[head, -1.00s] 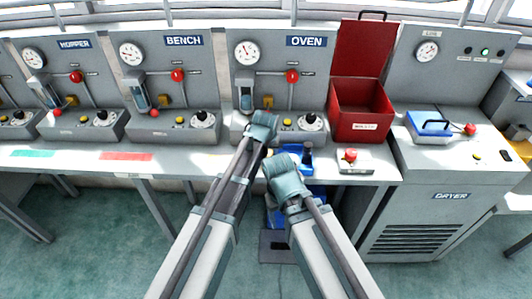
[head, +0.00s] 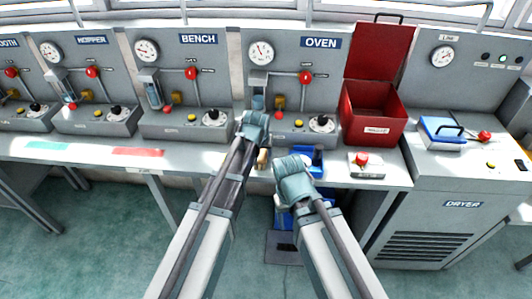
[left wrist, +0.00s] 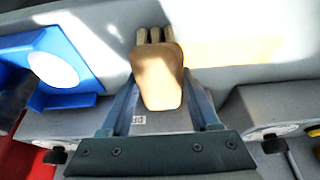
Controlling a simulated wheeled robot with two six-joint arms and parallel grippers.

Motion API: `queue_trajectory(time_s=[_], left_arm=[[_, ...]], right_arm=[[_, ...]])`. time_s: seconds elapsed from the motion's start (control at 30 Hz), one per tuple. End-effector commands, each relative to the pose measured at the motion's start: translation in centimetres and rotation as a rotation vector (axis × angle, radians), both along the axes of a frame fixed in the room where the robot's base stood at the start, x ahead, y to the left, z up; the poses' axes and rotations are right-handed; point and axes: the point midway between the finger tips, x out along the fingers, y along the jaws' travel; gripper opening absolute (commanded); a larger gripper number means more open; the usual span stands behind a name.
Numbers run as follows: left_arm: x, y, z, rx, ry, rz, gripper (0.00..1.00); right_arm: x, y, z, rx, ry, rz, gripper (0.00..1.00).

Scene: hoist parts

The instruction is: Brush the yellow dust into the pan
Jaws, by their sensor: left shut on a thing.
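My left gripper (left wrist: 160,100) is shut on a tan brush (left wrist: 160,68) with several pale bristle tufts at its far end. In the head view a small part of the brush (head: 262,159) shows beside my left wrist, over the bench's front part. The blue pan (left wrist: 84,62) lies to the left in the wrist view, apart from the brush, with a white round patch in it. It also shows in the head view (head: 318,158), partly behind my right wrist. A pale yellow strip (left wrist: 235,52), perhaps the dust, lies right of the bristles. My right gripper's fingers are hidden behind its wrist.
The oven panel (head: 345,70) with its knobs stands behind the work area. An open red box (head: 374,130) and a small box with a red button (head: 366,165) stand right of the pan. The bench top is clear to the left, beside a red strip (head: 138,152).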

Motion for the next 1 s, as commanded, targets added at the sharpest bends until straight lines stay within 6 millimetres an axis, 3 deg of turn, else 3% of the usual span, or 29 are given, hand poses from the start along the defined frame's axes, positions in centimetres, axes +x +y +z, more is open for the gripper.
queue_trajectory(time_s=[0.13, 0.47, 1.0], left_arm=[[0.0, 1.4, 0.1, 0.002, 0.002, 0.003, 0.18], [0.1, 2.0, 0.1, 0.0, 0.0, 0.001, 0.18], [0.3, 5.6, -0.2, 0.001, 0.001, 0.003, 0.18]], right_arm=[[0.0, 0.0, 0.1, 0.0, 0.0, 0.0, 0.68], [0.0, 0.0, 0.1, 0.0, 0.0, 0.0, 0.68], [0.0, 0.0, -0.2, 0.0, 0.0, 0.0, 0.68]])
